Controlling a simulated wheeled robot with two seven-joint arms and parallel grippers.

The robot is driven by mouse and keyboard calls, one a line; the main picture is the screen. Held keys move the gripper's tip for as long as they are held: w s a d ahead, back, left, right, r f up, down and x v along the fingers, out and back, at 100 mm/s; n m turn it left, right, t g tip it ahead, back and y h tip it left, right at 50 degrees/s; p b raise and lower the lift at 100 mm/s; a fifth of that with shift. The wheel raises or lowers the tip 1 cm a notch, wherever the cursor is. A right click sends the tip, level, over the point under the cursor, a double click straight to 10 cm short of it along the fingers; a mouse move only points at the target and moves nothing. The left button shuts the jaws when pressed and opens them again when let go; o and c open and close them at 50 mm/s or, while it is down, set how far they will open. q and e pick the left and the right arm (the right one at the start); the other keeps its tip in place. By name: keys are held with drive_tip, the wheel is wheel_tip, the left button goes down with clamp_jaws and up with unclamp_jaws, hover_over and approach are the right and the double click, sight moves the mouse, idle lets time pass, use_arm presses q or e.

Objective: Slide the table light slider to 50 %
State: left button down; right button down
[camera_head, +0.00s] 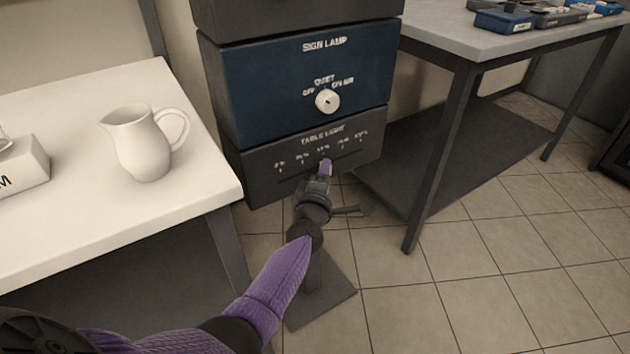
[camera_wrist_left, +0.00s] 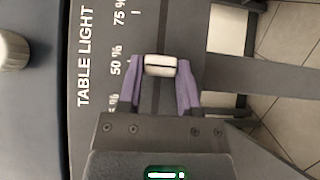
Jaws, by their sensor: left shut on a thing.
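The table light slider is on the dark lower panel (camera_head: 262,170), marked TABLE LIGHT with a row of percent marks. Its pale knob (camera_wrist_left: 160,66) sits between the purple fingertips of my left gripper (camera_wrist_left: 161,85) in the left wrist view, level with the 50 % label (camera_wrist_left: 117,60). My left gripper (camera_head: 325,168) is shut on the knob and hides most of it in the head view, below the middle mark. My right gripper is in neither view.
A blue SIGN LAMP panel (camera_head: 250,100) with a white rotary knob (camera_head: 327,100) is just above. A white table with a pitcher (camera_head: 144,142) stands at left. A grey workbench (camera_head: 455,38) with blue boxes stands at right. Tiled floor lies open in front.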

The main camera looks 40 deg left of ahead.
use_arm(q)
drive_tip(key=shift+w+d, duration=0.1)
drive_tip(key=shift+w, duration=0.05)
drive_tip(key=shift+c, duration=1.4)
unclamp_jaws()
drive_tip(key=p+v, duration=0.4)
drive_tip(key=v, duration=0.6)
drive_tip(key=shift+p, duration=0.35)
drive_tip(key=shift+f, duration=0.1)
